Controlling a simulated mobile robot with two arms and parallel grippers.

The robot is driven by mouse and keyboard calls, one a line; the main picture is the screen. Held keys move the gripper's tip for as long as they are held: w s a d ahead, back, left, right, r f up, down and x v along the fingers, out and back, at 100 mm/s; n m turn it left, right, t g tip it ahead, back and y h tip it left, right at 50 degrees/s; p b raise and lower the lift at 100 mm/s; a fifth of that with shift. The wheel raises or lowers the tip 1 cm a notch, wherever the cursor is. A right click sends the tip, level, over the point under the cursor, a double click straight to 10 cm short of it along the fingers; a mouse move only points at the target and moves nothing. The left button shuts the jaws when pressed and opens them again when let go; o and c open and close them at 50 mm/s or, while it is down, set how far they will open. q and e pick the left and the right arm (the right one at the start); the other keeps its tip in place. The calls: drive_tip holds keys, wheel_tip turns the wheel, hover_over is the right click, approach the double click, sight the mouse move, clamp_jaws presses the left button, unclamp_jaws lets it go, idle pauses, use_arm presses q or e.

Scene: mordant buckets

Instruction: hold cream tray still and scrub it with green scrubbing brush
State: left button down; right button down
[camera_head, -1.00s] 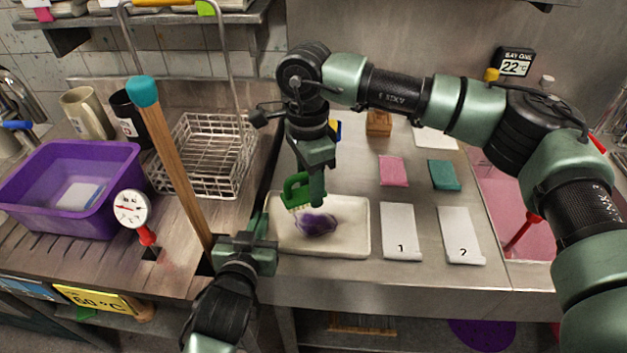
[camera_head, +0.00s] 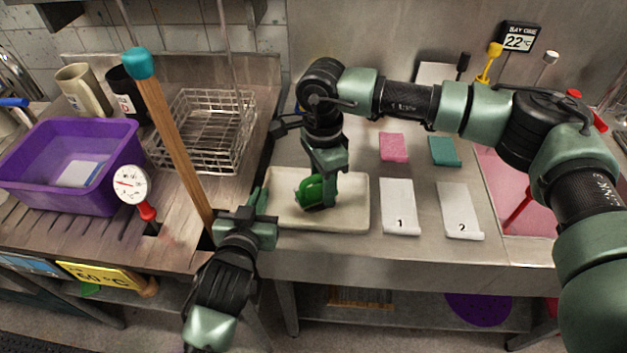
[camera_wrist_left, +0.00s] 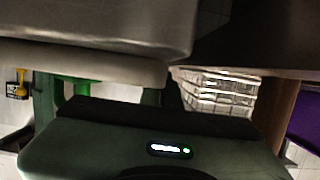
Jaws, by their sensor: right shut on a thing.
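The cream tray (camera_head: 345,218) lies on the steel counter; its pale rim also fills part of the left wrist view (camera_wrist_left: 90,62). My right gripper (camera_head: 322,180) is shut on the green scrubbing brush (camera_head: 311,192) and holds it low over the middle of the tray. Bristle contact is hidden by the brush and gripper. My left gripper (camera_head: 259,203) is at the tray's left end, close to the rim, with its fingers apart. Whether they touch the tray is unclear.
A wooden stick with a teal top (camera_head: 172,125) stands left of my left gripper. A wire rack (camera_head: 206,132), a purple tub (camera_head: 115,190) and a dial gauge (camera_head: 131,184) stand further left. Numbered cards (camera_head: 400,207), a pink pad (camera_head: 393,147) and a teal pad (camera_head: 444,151) lie right.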

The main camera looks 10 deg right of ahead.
drive_tip(key=shift+s+d, duration=0.25)
drive_tip(key=shift+d, duration=0.65)
drive_tip(key=shift+w+a, duration=0.2)
drive_tip(key=shift+a, duration=0.55)
drive_tip(key=shift+w+a, duration=0.15)
drive_tip(key=shift+a, duration=0.6)
drive_tip(key=shift+w+a, duration=0.2)
drive_tip(key=shift+a, duration=0.55)
drive_tip(key=shift+w+d, duration=0.3)
drive_tip(key=shift+d, duration=0.05)
drive_tip(key=shift+s+d, duration=0.25)
drive_tip(key=shift+d, duration=0.7)
drive_tip(key=shift+s+d, duration=0.25)
drive_tip(key=shift+d, duration=0.65)
drive_tip(key=shift+w+a, duration=0.25)
drive_tip(key=shift+a, duration=0.8)
drive_tip(key=shift+w+a, duration=0.2)
drive_tip(key=shift+a, duration=0.8)
drive_tip(key=shift+r, duration=4.15)
